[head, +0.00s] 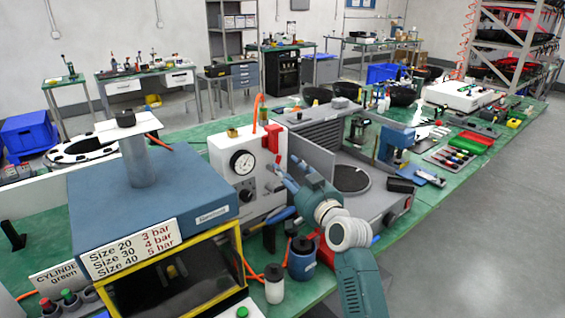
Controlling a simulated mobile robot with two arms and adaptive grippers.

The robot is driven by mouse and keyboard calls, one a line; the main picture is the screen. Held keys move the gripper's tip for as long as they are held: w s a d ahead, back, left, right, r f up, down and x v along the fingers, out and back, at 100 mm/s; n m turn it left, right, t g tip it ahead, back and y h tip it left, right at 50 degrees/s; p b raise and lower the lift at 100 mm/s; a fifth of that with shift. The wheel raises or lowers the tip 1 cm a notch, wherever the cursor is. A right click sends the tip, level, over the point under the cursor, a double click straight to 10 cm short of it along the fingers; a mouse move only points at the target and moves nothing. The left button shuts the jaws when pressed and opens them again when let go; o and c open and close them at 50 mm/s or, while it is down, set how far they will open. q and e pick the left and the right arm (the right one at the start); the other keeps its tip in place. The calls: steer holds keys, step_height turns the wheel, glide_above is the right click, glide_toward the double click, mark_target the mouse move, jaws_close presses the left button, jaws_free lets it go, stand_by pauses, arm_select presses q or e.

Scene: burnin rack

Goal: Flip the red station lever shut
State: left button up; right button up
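The red lever (273,137) sits at the upper right of the white station panel (229,150), which also carries a round gauge (242,162) and a dark knob (245,195). It looks upright. My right gripper (285,172) reaches in from the lower right, with its fingertips just below and slightly right of the red lever. I cannot tell whether they touch it. The fingers are small and partly merged with the background, so their opening is unclear. I see nothing held in them. My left gripper is out of view.
A blue press-like unit (190,190) with a yellow-framed window and size sign stands left of the panel. Orange tubing runs above and below the panel.

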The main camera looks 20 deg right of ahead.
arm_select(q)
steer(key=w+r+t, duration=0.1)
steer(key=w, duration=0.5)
arm_select(e)
steer(key=w, duration=0.4)
steer(key=shift+a, duration=0.25)
steer(key=shift+c, duration=1.1)
steer(key=shift+s, duration=0.1)
jaws_close()
arm_select(q)
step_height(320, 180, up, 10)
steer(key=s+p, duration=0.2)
steer(key=p, duration=0.8)
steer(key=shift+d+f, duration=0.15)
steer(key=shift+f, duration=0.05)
arm_select(e)
steer(key=shift+w+d+f+m+g+y, duration=0.15)
steer(key=shift+d+f+m+g+y, duration=0.3)
steer(key=shift+m, duration=1.6)
steer(key=shift+w+d+f+m+g+y, duration=0.15)
steer(key=shift+f+m+g, duration=0.35)
steer(key=shift+m, duration=1.5)
steer(key=shift+w+d+f+m+g+y, duration=0.1)
steer(key=shift+d+f+m+g+y, duration=0.35)
steer(key=shift+m, duration=1.6)
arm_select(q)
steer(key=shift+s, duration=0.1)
arm_select(e)
steer(key=shift+f, duration=0.15)
